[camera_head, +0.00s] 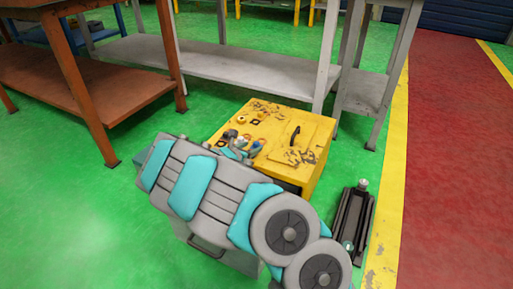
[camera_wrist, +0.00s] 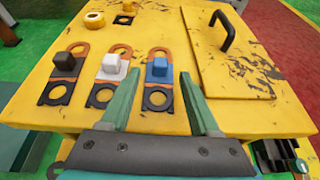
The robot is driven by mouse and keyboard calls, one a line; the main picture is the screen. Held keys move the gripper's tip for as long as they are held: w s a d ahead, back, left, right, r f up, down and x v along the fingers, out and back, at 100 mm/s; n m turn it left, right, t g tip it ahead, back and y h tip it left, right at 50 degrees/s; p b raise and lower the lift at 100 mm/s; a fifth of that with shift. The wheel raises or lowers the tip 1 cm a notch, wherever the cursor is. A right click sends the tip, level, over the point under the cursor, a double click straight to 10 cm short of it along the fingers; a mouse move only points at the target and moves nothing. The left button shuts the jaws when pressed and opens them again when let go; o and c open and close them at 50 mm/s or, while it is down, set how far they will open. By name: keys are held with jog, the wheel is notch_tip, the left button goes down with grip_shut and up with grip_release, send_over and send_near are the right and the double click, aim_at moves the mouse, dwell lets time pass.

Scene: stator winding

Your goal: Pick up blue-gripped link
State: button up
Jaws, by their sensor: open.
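The blue-gripped link (camera_wrist: 157,97) lies flat on the yellow worktop (camera_wrist: 110,121) in the wrist view. It has an orange ring at its far end, a black ring at its near end and a blue block between. My gripper (camera_wrist: 162,74) is open and empty. In the picture its two green fingers lie either side of the blue-gripped link; I cannot tell how high they are above it. A white-gripped link (camera_wrist: 106,94) and a black-gripped link (camera_wrist: 56,92) lie to its left. In the head view my arm partly hides the links.
A black handle (camera_wrist: 224,31) stands on a raised yellow panel at the right. A dark long case (camera_head: 354,220) is on the floor right of the yellow bench (camera_head: 316,165). Grey tables stand behind.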

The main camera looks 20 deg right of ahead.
aim_at(256, 143)
jog(key=x, duration=0.5)
jog(key=shift+w+d+r+b, duration=0.1)
jog(key=shift+r+b, duration=0.25)
grip_shut()
dwell(0.3)
